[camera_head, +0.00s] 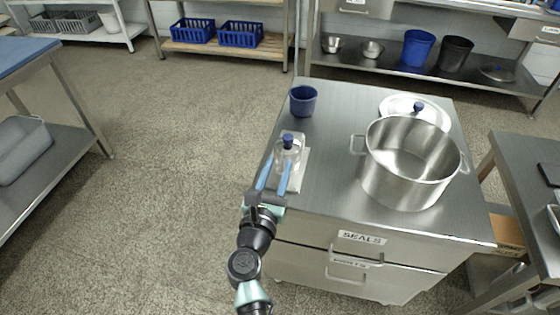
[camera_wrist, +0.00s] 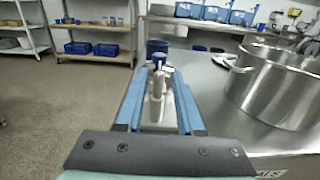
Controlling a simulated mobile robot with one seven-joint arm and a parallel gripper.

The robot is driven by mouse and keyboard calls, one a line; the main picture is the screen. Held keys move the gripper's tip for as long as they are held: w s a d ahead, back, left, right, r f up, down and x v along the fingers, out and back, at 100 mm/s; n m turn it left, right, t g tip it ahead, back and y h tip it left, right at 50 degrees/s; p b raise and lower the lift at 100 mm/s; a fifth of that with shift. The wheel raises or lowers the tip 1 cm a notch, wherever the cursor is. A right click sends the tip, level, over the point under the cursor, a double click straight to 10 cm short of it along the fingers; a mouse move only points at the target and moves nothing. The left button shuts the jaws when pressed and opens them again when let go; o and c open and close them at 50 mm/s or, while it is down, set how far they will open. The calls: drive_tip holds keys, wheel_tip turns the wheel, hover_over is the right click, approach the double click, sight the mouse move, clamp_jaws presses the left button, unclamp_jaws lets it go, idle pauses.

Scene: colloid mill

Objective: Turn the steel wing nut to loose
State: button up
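A small glassy or steel fitting (camera_head: 288,153) with a blue knob (camera_head: 288,141) stands on a white board (camera_head: 303,170) near the left edge of the steel cabinet top. In the wrist view, a pale metal part (camera_wrist: 157,84) with a blue top (camera_wrist: 159,58) shows between the fingers. I cannot make out the steel wing nut clearly; the fingers and small size hide its shape and angle. My gripper (camera_head: 277,161) points at the fitting from the front. Its two blue fingers are apart, with no clear contact; it also shows in the wrist view (camera_wrist: 158,74).
A large steel pot (camera_head: 408,180) stands right of the fitting, with a lid (camera_head: 414,107) behind it. A blue cup (camera_head: 303,100) stands at the back left of the cabinet top (camera_head: 335,130). Open floor (camera_head: 160,180) lies to the left.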

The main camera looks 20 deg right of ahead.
sight(281, 163)
drive_tip(key=shift+x, duration=1.45)
clamp_jaws()
